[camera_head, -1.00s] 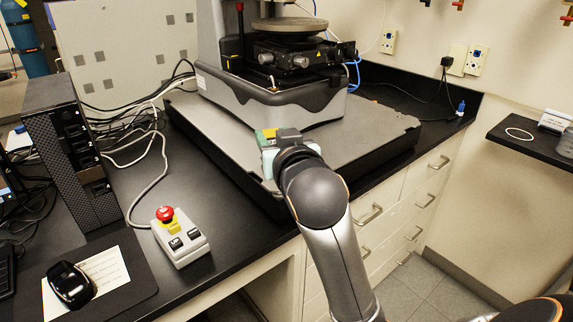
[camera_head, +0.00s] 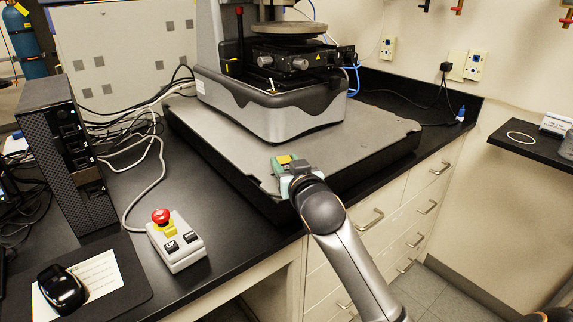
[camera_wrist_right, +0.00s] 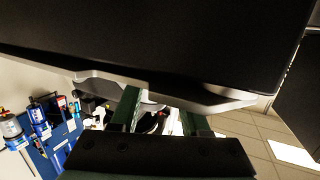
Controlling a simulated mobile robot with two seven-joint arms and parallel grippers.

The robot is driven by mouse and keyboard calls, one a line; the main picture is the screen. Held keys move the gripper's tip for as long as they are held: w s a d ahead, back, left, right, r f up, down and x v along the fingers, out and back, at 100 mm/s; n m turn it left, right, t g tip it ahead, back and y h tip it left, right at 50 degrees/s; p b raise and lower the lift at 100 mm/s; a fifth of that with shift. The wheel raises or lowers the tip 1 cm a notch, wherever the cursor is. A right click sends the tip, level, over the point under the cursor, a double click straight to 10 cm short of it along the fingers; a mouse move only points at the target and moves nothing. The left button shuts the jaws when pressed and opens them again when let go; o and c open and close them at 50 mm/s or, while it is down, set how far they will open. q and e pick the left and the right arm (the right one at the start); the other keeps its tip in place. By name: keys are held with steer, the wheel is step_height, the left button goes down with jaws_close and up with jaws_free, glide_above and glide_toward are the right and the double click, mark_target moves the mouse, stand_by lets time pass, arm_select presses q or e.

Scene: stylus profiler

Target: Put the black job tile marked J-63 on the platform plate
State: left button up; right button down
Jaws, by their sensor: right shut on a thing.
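My right gripper (camera_head: 287,163) is at the near edge of the grey platform plate (camera_head: 225,130), which carries the profiler. It is shut on a small dark piece (camera_head: 299,166), which I take to be the black job tile; its mark is not readable. A yellow patch and pale green parts show beside it. In the right wrist view the two green fingers (camera_wrist_right: 160,118) are apart, and what is between them is unclear. A large black slab with a grey strip fills the top there, seemingly the platform's side. My left gripper is not in view.
The profiler (camera_head: 275,105) stands at the back of the plate. A control box with a red button (camera_head: 175,240), a black computer tower (camera_head: 65,155) and a mouse (camera_head: 62,290) are at left. A small black shelf (camera_head: 530,140) is at right. The plate's front has bare room.

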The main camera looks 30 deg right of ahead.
steer(key=shift+c, duration=1.9)
jaws_free()
steer(key=shift+f, duration=0.1)
steer(key=shift+r, duration=0.2)
arm_select(q)
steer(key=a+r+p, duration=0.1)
steer(key=p, duration=0.1)
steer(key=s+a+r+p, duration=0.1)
steer(key=p, duration=0.1)
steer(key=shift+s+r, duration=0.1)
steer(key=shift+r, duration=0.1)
arm_select(e)
steer(key=v, duration=1.2)
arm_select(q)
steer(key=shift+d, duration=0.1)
arm_select(e)
steer(key=shift+f, duration=0.1)
